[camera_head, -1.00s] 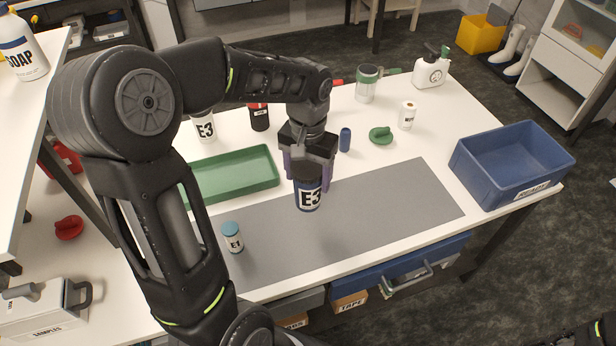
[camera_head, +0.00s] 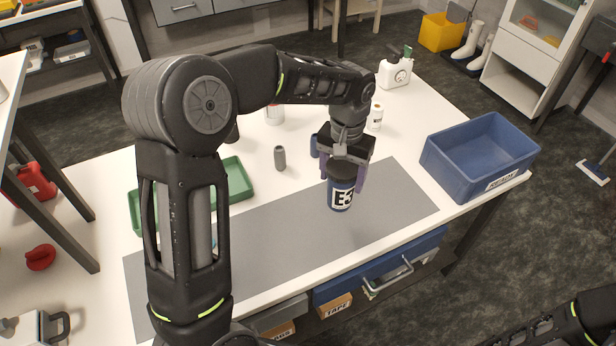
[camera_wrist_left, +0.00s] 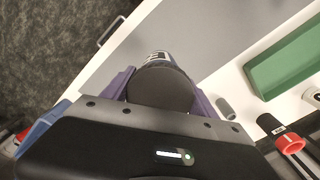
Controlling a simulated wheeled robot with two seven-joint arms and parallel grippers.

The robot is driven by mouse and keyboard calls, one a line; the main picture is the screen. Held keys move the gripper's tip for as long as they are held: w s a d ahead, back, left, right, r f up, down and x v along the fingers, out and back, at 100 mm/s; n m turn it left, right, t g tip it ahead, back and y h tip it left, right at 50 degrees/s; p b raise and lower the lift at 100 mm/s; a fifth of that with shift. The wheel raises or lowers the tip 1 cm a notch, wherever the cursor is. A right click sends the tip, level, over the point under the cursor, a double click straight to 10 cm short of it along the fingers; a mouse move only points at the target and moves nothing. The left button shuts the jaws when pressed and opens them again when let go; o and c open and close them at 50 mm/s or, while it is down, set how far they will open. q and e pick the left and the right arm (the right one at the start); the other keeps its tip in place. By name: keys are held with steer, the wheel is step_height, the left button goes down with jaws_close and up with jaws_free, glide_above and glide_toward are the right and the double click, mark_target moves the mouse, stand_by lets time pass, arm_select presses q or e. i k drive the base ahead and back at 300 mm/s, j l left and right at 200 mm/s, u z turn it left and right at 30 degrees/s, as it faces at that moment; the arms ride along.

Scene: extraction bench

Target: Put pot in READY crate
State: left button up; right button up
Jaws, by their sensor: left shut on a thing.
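The pot (camera_head: 341,190) is a dark blue jar with a black lid and a white label reading E3. My left gripper (camera_head: 343,172) is shut on it, with purple fingers on either side, and holds it upright over the grey mat. I cannot tell exactly how high it is. The left wrist view shows the pot's dark lid (camera_wrist_left: 162,88) between the purple fingers. The READY crate (camera_head: 473,174) is an open blue bin at the table's right end, apart from the pot. Its visible inside looks empty. My right gripper is not in view.
The grey mat (camera_head: 270,240) covers the table's front middle. A green tray (camera_head: 238,182) lies left, partly behind my arm. A small grey cylinder (camera_head: 280,157) stands behind the mat. A white bottle (camera_head: 375,117) and white jug (camera_head: 395,73) stand behind. White tabletop separates mat and crate.

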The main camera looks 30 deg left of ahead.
mark_target(475, 166)
steer(key=i+l+z, duration=0.35)
steer(key=z, duration=0.15)
steer(key=i+l+z, duration=0.45)
